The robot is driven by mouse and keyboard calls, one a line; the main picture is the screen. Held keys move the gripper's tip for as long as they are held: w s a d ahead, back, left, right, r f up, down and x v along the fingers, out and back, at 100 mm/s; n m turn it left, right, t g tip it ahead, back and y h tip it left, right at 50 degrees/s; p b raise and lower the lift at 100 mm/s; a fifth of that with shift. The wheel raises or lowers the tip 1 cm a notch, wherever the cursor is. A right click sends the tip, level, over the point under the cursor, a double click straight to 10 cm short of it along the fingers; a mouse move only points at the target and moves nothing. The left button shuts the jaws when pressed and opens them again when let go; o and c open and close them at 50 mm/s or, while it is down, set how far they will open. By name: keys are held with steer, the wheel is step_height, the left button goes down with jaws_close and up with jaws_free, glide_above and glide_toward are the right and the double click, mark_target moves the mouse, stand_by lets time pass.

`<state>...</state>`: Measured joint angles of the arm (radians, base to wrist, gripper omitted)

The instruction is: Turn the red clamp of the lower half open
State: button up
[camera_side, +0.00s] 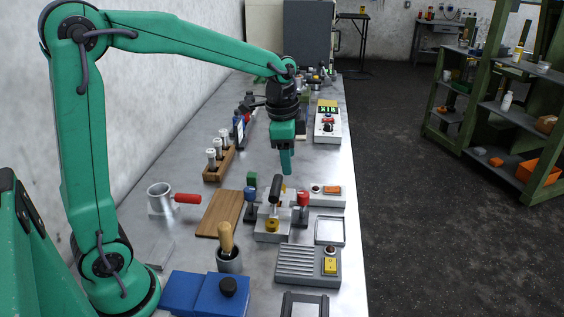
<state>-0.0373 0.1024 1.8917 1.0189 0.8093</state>
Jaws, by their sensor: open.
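My gripper (286,162) points straight down above the middle of the bench, with its teal fingers seen nearly edge-on. It is open, and nothing shows between the fingers. Below it and nearer the camera stands a grey metal fixture (268,236) with a black-topped lever and a brass-coloured knob. A red-topped clamp (303,198) stands upright at the fixture's right side, apart from my gripper. The fixture's inner parts are partly hidden by the lever.
A wooden board (219,214) and a grey cup with a red handle (160,198) lie to the left. A mortar with a pestle (228,258), a blue box (205,295) and a ribbed grey unit (307,265) stand in front. A vial rack (218,163) stands behind left.

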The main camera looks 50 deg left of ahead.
mark_target(303, 193)
steer(key=w+f+m, duration=0.1)
steer(key=w+f, duration=0.1)
steer(key=w+f+m+g, duration=0.1)
steer(key=w+f, duration=0.1)
steer(key=w+a+f+m, duration=0.1)
steer(key=w+f, duration=0.1)
steer(key=shift+f, duration=0.2)
steer(key=shift+f, duration=0.1)
steer(key=shift+f, duration=3.8)
steer(key=shift+c, duration=0.2)
steer(key=c, duration=0.9)
